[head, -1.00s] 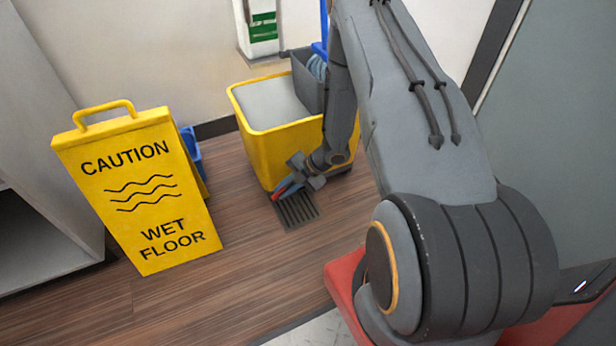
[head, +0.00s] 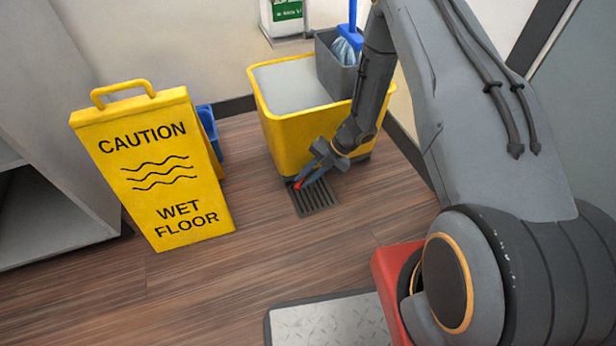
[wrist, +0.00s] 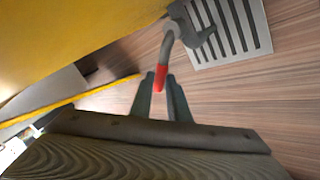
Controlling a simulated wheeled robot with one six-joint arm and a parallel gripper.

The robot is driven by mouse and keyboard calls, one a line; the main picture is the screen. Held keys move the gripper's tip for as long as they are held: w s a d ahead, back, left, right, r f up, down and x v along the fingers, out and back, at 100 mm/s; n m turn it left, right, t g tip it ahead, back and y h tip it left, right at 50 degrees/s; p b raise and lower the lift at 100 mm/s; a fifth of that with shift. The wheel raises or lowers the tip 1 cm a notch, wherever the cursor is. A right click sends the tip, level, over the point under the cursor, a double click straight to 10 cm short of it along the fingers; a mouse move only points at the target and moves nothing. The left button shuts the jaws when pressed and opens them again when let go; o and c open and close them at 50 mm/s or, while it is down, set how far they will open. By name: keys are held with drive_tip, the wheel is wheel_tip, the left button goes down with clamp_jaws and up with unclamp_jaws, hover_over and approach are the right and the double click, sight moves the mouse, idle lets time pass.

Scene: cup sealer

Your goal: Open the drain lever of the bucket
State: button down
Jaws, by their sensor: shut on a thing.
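The yellow bucket (head: 290,135) stands on the wood floor by the wall; its side fills the upper left of the wrist view (wrist: 70,40). Its drain lever is a bent grey rod (wrist: 168,45) with a red tip (wrist: 160,77), low on the bucket beside the floor grate. My gripper (head: 303,177) is low at the front of the bucket, with the red tip (head: 297,185) at its fingers. In the wrist view its two fingers (wrist: 161,95) are shut on the red end of the lever. The lever's base is small and partly hidden in the head view.
A slotted floor grate (head: 320,200) lies in front of the bucket. A yellow wet floor sign (head: 165,215) stands to the left, with a blue object (head: 208,130) behind it. A grey wringer (head: 335,85) with a blue-handled mop sits on the bucket. Floor between sign and grate is clear.

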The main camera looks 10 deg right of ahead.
drive_tip(key=c, duration=2)
unclamp_jaws()
drive_tip(key=shift+p+v, duration=1.3)
drive_tip(key=shift+v, duration=2.5)
drive_tip(key=shift+w, duration=0.1)
